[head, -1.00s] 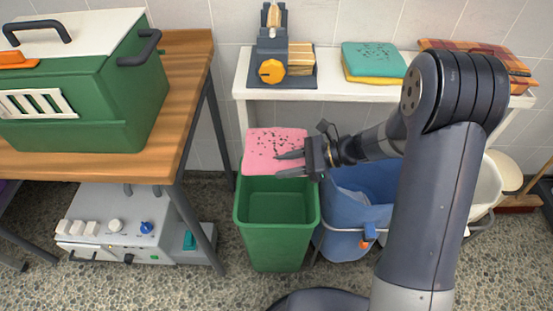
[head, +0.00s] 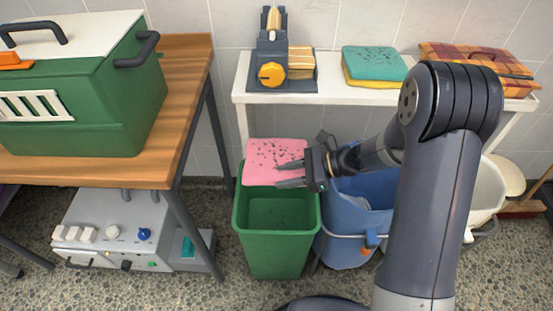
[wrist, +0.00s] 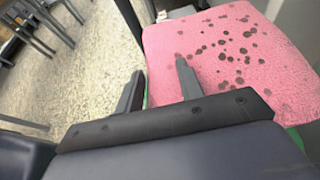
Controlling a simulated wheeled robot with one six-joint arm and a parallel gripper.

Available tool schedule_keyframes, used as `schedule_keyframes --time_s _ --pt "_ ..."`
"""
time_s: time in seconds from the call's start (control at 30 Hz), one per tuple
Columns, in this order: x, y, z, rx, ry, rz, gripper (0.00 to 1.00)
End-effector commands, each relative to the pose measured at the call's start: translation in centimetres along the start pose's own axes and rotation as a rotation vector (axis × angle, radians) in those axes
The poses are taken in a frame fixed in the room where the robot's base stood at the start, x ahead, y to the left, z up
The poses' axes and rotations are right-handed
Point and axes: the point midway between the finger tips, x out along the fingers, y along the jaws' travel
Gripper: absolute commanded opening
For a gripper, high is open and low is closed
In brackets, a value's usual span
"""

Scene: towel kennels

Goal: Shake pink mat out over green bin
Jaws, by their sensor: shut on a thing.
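The pink mat (head: 272,158) is a folded pink cloth covered with dark specks. It is held roughly flat at the back rim of the green bin (head: 277,219), over its rear part. My gripper (head: 291,175) is shut on the mat's right edge in the head view. In the wrist view the pink mat (wrist: 228,55) fills the upper right, with dark spots on its top face, beside the fingers of my gripper (wrist: 160,85). The bin's open top faces up and its visible inside looks empty. The mat hides the bin's back rim.
A blue bucket (head: 352,225) stands right of the bin. A white shelf (head: 330,97) behind holds teal and yellow mats (head: 374,62). A wooden table (head: 180,120) with a green kennel (head: 90,105) stands left. A grey control box (head: 110,235) sits below.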

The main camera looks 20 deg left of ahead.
Motion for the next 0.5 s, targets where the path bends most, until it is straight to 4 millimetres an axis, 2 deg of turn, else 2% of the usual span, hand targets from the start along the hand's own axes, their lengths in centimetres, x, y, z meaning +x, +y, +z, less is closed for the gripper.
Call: schedule_keyframes --time_s 0.07,0.13,0.2,0.27,0.33,0.4,0.47,0.5 --pt "-0.5 -0.2 1.1 -0.013 -0.001 -0.005 0.13" --pt "-1.8 -0.2 4.2 -0.023 0.001 -0.009 0.13" --pt "-2.5 -0.1 5.9 -0.017 0.000 -0.006 0.13" --pt "-2.3 0.0 5.5 -0.005 0.000 -0.002 0.13" --pt "-1.0 0.1 2.4 0.009 0.000 0.003 0.13" --pt "-0.1 0.0 0.3 0.005 -0.002 0.001 0.13" --pt "0.0 -0.1 0.1 -0.004 -0.001 -0.002 0.13" --pt "-0.5 -0.2 1.1 -0.013 -0.001 -0.005 0.13"
